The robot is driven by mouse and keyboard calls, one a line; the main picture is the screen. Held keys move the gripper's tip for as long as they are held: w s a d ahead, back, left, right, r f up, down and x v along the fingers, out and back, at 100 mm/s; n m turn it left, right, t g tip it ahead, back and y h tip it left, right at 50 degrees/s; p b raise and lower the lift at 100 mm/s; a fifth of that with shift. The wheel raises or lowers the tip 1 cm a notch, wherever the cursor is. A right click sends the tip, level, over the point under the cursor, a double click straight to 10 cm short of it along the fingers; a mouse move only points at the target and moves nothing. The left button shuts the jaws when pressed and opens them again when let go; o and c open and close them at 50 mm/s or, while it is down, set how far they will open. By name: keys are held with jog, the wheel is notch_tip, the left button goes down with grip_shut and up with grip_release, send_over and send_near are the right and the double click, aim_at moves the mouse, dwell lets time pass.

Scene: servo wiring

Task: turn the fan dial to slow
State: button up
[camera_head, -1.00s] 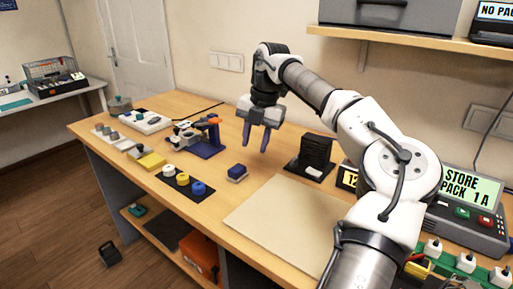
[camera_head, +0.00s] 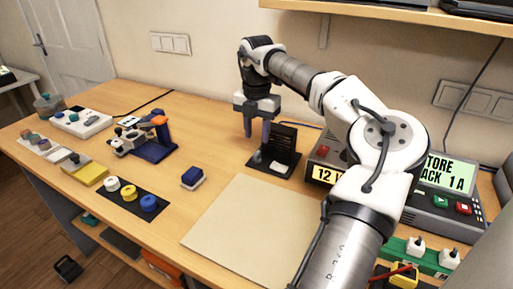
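A black slatted upright unit on a flat black base, which looks like the fan (camera_head: 282,143), stands at the back middle of the table. A small grey knob (camera_head: 257,157) sits at the left of its base; it may be the dial, but its markings are too small to read. A white piece (camera_head: 278,168) lies at the front of the base. My gripper (camera_head: 257,137) points down just above and behind the grey knob, left of the slatted panel. Its two fingers are apart with nothing seen between them. I cannot tell whether they touch the unit.
A blue block (camera_head: 193,177) and a black strip with white, yellow and blue knobs (camera_head: 129,194) are to the left. A beige mat (camera_head: 240,225) lies in front. A power supply (camera_head: 325,165) stands right of the fan, partly behind my arm.

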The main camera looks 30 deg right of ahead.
aim_at(257, 153)
notch_tip(257, 153, down, 6)
jog(key=shift+f+p, duration=0.1)
jog(key=shift+p, duration=0.3)
grip_shut()
